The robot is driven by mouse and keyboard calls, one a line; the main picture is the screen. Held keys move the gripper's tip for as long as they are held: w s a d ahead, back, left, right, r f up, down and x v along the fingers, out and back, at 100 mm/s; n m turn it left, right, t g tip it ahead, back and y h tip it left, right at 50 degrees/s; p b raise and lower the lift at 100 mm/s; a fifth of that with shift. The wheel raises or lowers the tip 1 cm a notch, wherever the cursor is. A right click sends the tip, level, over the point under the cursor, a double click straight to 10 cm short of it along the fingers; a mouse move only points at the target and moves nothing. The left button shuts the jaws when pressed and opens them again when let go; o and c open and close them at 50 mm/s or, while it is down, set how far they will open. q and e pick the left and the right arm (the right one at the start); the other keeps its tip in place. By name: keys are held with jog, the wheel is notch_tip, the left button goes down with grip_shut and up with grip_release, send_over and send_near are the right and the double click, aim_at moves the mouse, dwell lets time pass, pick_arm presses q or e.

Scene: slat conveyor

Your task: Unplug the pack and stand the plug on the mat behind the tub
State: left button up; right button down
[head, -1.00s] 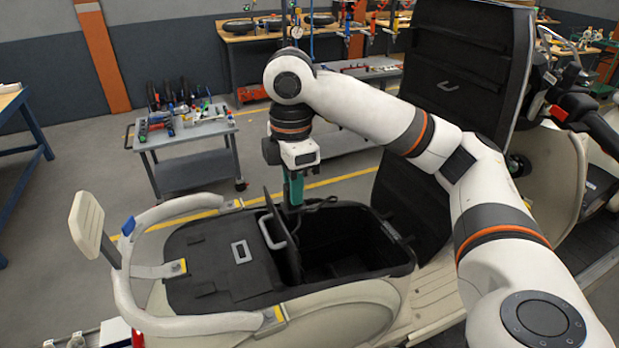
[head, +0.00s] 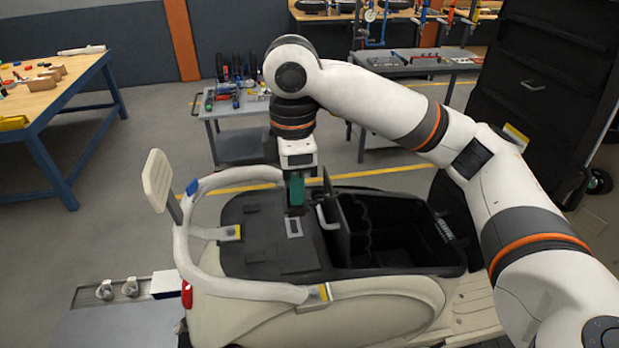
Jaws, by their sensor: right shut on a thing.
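A dark upright part with a pale grey handle (head: 327,218), apparently the pack, stands at the tub's left end. Left of it lies a flat black mat (head: 252,250) with a small grey rectangular frame (head: 294,228). My right gripper (head: 297,192) points down, shut on a green piece with a dark lower end, which I take as the plug (head: 297,188). It is upright over the mat, just beyond the grey frame. I cannot tell whether its lower end touches. My left gripper is out of view.
A pale grab rail (head: 190,245) curves around the mat, with a tan backrest pad (head: 157,180) at its left. A tool cart (head: 232,112) and a wooden bench (head: 60,75) stand farther back.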

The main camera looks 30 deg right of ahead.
jog(key=shift+d, duration=0.1)
dwell(0.3)
jog(key=shift+f+b, duration=1.2)
jog(key=shift+f, duration=3.85)
jog(key=shift+f+b, duration=0.3)
jog(key=shift+f, duration=0.8)
jog(key=c, duration=1.2)
grip_release()
jog(key=shift+o, duration=0.2)
